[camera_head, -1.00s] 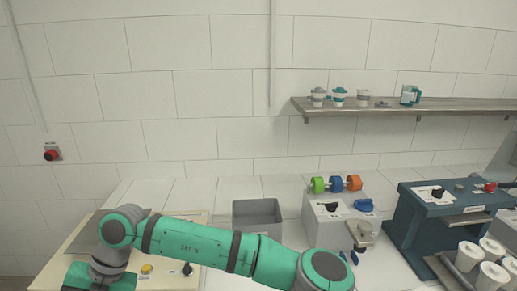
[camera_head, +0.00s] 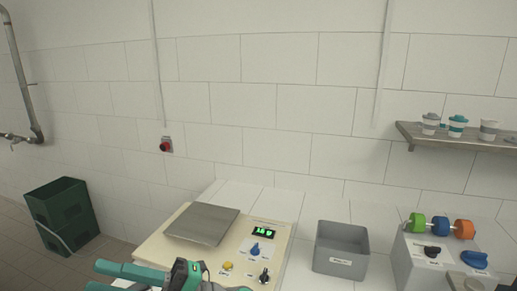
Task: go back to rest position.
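Green and dark parts of my own arm (camera_head: 185,276) show at the bottom edge, in front of the cream scale unit (camera_head: 190,252). Two green bars reach left from there, one above the other, and the lower one is cut by the frame edge. I cannot tell for sure whether these bars are my gripper's fingers. I see nothing clearly held.
The scale unit has a grey plate (camera_head: 202,224), a green-lit display and knobs. A grey bin (camera_head: 341,248) stands right of it, then a white dispenser (camera_head: 425,262) with coloured rollers. Cups stand on a wall shelf (camera_head: 460,137). Green crates (camera_head: 64,214) stand at the left.

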